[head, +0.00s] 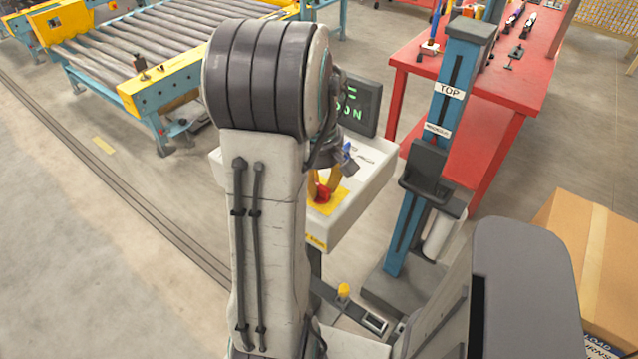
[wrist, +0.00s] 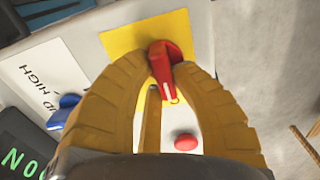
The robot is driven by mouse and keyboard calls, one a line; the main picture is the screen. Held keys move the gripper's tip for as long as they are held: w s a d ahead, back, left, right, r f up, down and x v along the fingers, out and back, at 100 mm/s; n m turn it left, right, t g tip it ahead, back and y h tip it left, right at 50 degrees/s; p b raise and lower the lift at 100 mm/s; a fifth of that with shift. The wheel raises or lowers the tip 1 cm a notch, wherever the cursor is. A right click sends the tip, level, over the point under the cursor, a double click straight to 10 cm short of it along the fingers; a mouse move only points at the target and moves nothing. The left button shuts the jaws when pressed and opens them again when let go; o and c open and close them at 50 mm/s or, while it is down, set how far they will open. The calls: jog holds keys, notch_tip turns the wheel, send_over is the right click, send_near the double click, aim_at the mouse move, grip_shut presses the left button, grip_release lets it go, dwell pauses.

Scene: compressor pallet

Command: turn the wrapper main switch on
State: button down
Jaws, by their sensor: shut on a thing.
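The main switch is a red rotary handle (wrist: 167,72) with a white mark, on a yellow plate (wrist: 118,42); it also shows in the head view (head: 323,192). In the wrist view, the handle points down the picture, toward my palm. My gripper (wrist: 165,66) has its ochre fingers shut on the red handle, one on each side. In the head view, my arm hides most of my gripper and part of the white control box (head: 370,172).
A red button (wrist: 186,142) and a blue knob (wrist: 68,101) sit near the switch. A dark display (head: 362,108) with green letters stands behind. A blue mast (head: 408,225) rises to the right of the box. A cardboard box (head: 568,235) stands at right.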

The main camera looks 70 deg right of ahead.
jog(key=m, duration=0.4)
jog(key=shift+s+m, duration=0.2)
jog(key=shift+m, duration=0.1)
jog(key=m+b, duration=0.1)
jog(key=m, duration=0.3)
jog(key=shift+s+d, duration=0.1)
jog(key=shift+s, duration=0.05)
jog(key=m, duration=0.5)
jog(key=shift+s, duration=0.2)
jog(key=shift+s+a+m+b, duration=0.1)
jog(key=shift+m+b, duration=0.05)
jog(key=shift+m, duration=0.9)
jog(key=shift+s+a+m+b, duration=0.1)
jog(key=shift+m+b, duration=0.05)
jog(key=shift+m, duration=0.9)
jog(key=c, duration=1)
grip_release()
jog(key=shift+c, duration=0.2)
